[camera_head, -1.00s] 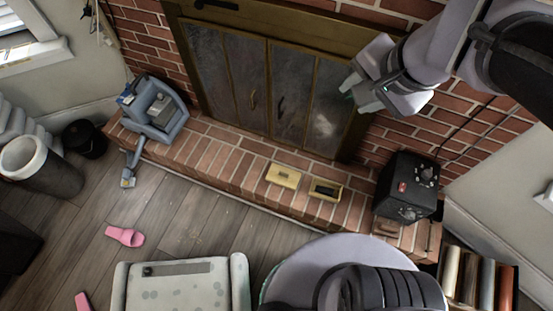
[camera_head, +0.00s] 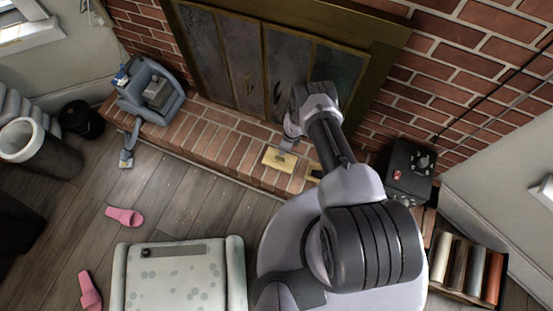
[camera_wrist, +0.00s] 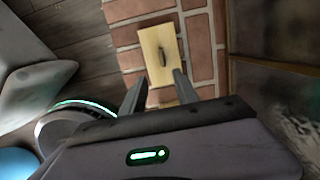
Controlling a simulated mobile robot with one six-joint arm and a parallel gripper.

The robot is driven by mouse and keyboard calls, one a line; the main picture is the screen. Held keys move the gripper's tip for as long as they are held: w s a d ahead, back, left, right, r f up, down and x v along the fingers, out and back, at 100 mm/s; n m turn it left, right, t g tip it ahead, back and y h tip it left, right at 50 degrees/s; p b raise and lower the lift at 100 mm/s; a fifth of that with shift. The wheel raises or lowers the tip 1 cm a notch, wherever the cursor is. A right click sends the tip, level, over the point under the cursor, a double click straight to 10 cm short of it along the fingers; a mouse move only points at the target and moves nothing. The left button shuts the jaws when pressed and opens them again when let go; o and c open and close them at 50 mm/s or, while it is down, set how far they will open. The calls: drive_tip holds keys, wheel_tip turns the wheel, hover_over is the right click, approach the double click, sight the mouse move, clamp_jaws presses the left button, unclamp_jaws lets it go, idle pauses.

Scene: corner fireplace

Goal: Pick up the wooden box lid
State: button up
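The wooden box lid (camera_head: 275,161) is a pale yellow rectangle with a small dark handle. It lies flat on the brick hearth in front of the fireplace doors. In the wrist view the lid (camera_wrist: 151,58) shows just beyond my fingertips, its handle near its middle. My gripper (camera_wrist: 157,83) is open, with its two fingers apart and not touching the handle. In the head view my gripper (camera_head: 289,143) is over the hearth at the lid's far edge, partly hidden by my arm. The open wooden box (camera_head: 314,174) stands just right of the lid, mostly hidden by my arm.
A black control box (camera_head: 409,170) stands at the hearth's right end, and a blue-grey device (camera_head: 152,95) at its left end. Metal fireplace doors (camera_head: 245,75) rise behind the lid. The bricks left of the lid are clear.

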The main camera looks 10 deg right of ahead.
drive_tip(key=b, duration=0.5)
hover_over(280, 158)
drive_tip(key=f, duration=0.9)
drive_tip(key=shift+s+d, duration=0.3)
drive_tip(key=shift+s, duration=0.1)
drive_tip(key=f+b, duration=0.2)
drive_tip(key=f, duration=0.1)
drive_tip(key=w+f+b, duration=0.1)
drive_tip(key=f+b, duration=0.1)
drive_tip(key=shift+a+f, duration=0.1)
drive_tip(key=shift+a, duration=0.1)
drive_tip(key=shift+c, duration=0.3)
clamp_jaws()
